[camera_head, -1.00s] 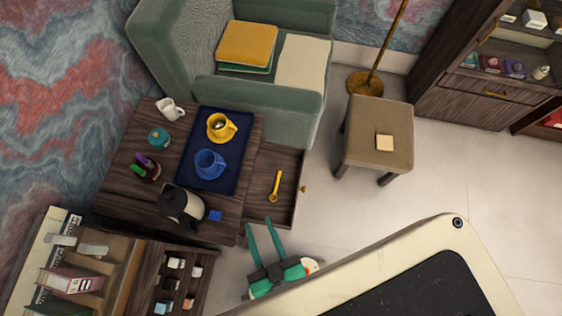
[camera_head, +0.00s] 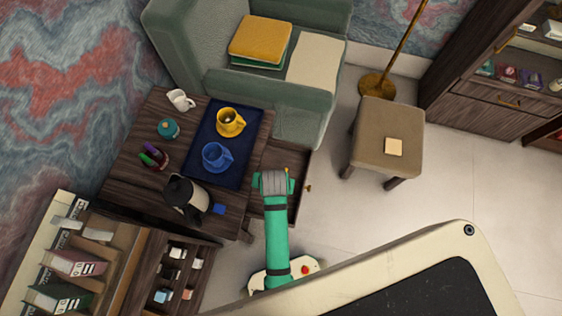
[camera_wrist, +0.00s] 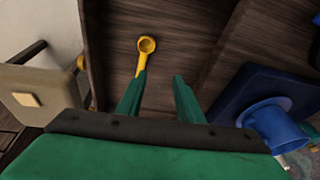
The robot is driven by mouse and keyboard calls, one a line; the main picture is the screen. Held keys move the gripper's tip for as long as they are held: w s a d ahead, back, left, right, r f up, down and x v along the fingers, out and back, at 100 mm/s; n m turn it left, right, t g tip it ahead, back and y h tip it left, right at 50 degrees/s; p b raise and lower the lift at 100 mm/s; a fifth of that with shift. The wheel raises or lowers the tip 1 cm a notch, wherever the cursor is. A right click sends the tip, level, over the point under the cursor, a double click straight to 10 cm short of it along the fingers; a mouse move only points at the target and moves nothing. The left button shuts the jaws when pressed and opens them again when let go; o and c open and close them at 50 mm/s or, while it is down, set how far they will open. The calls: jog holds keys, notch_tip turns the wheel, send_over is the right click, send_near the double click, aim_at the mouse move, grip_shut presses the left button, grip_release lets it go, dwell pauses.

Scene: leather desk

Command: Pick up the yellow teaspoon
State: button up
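The yellow teaspoon (camera_wrist: 146,48) lies in the open wooden drawer (camera_wrist: 190,22). In the wrist view its round bowl points away from me, and the lower part of its handle is hidden behind my left finger. My gripper (camera_wrist: 159,77) is open, with its two green fingers apart and nothing between them. The spoon is ahead of the left fingertip; I cannot tell whether they touch. In the head view my green arm (camera_head: 275,225) reaches over the drawer (camera_head: 298,160) and hides most of its inside and the fingers.
A stool (camera_head: 388,135) stands right of the drawer. An armchair (camera_head: 270,85) is behind.

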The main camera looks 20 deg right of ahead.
jog(key=w+d+r+m+g, duration=0.1)
jog(key=w+d+r+g, duration=0.15)
jog(key=d+r, duration=0.2)
jog(key=shift+g+y, duration=0.3)
jog(key=shift+g, duration=0.15)
jog(key=f, duration=0.5)
jog(key=shift+s+d+f, duration=0.2)
jog(key=shift+s+d, duration=0.15)
jog(key=shift+d, duration=0.05)
jog(key=shift+w+f, duration=0.25)
jog(key=shift+f, duration=1.2)
jog(key=shift+w+f, duration=0.2)
jog(key=shift+f, duration=1.25)
grip_shut()
